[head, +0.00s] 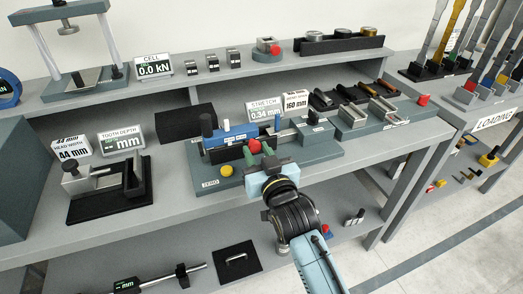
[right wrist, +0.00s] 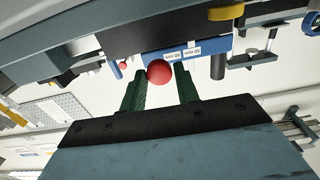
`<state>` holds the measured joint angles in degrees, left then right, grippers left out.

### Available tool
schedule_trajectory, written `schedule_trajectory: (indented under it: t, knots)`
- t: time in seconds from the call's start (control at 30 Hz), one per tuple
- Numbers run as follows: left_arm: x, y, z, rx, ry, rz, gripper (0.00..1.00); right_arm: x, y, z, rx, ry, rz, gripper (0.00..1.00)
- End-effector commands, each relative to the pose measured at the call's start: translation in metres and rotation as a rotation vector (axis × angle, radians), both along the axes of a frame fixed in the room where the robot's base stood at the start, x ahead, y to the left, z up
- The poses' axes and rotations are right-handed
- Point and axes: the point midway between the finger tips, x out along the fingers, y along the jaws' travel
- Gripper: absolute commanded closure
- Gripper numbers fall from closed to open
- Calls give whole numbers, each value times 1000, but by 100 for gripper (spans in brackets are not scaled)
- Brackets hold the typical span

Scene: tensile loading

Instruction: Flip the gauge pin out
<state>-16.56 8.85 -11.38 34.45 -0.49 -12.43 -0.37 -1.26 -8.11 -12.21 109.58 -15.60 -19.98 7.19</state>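The gauge pin's red ball knob (head: 254,146) is at the front of the blue extensometer unit (head: 230,135) on the grey bench block. My right gripper (head: 262,158) is close in front of it, with green fingers. In the right wrist view the red knob (right wrist: 159,72) lies between the tips of my right gripper's fingers (right wrist: 160,85), which stand apart with a gap showing. I cannot tell whether either finger touches it. The pin's shaft is hidden behind the knob. My left gripper is out of view.
A yellow knob (head: 225,170) sits at the block's front left. The stretch display (head: 265,108) stands behind the unit. A tooth-depth fixture (head: 105,185) is to the left, and small grey holders (head: 352,115) are to the right.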

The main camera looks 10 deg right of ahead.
Motion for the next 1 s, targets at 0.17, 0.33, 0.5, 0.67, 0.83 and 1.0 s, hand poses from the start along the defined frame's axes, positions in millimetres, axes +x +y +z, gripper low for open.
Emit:
schedule_trajectory:
  t: [0.17,0.33,0.5,0.67,0.83,1.0]
  knots:
    - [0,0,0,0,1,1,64,0,-1,0,0,0,-2,49]
    - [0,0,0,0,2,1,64,0,-1,0,0,0,-2,49]
    - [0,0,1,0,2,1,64,-5,-2,0,0,1,-2,49]
    - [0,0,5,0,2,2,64,-26,-4,0,0,2,-3,49]
    - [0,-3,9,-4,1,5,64,-60,-9,0,0,4,-3,49]
    - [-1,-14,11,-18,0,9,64,-93,-12,-1,1,4,-2,49]
